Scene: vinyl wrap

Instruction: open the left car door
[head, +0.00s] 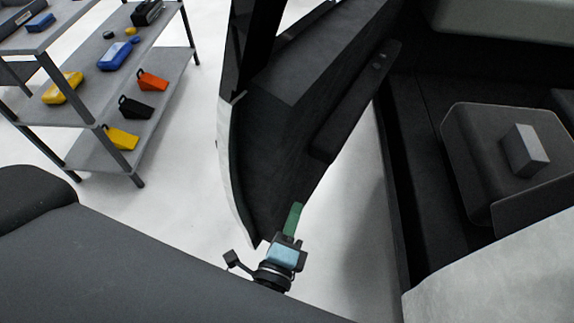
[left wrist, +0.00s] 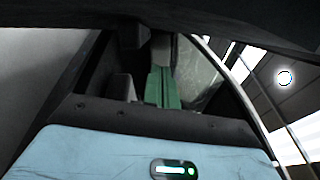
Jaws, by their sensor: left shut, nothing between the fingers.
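The left car door (head: 275,135) stands swung away from the car body in the middle of the head view. Its dark inner panel faces right, and its white outer skin shows as a thin edge on the left. A wide gap with white floor lies between door and car. My left gripper (head: 295,218) has green fingers pressed together with nothing between them. It is at the near edge of the door, on the inner side; I cannot tell whether it touches. The closed fingers also show in the left wrist view (left wrist: 162,88). My right gripper is not in view.
The car's dark interior (head: 425,150) is on the right, with a grey block (head: 524,150) on a dark box-like part. A grey shelf unit (head: 120,85) holding yellow, blue and orange items stands at the upper left. Floor is clear between shelf and door.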

